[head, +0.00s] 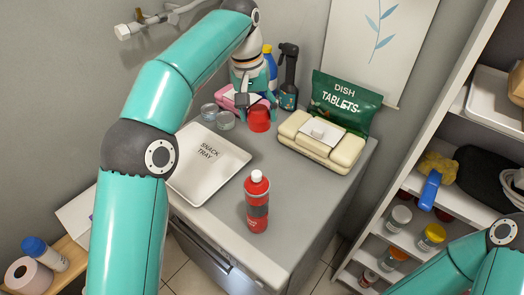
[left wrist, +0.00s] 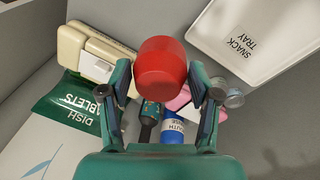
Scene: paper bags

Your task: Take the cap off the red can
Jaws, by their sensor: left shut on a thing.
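The red can (head: 257,205) stands upright on the grey counter near its front edge. Its white top is bare, and it has a dark band around its middle. My left gripper (head: 252,100) is at the back of the counter, well away from the can, shut on the red cap (head: 259,120). In the left wrist view the cap (left wrist: 162,65) sits between the two fingers of the gripper (left wrist: 163,85). I cannot tell whether the cap touches the counter. My right arm shows at the lower right, but its gripper is out of view.
A white snack tray (head: 189,183) lies left of the can. Shelves (head: 412,218) are at right. Counter around the can is clear.

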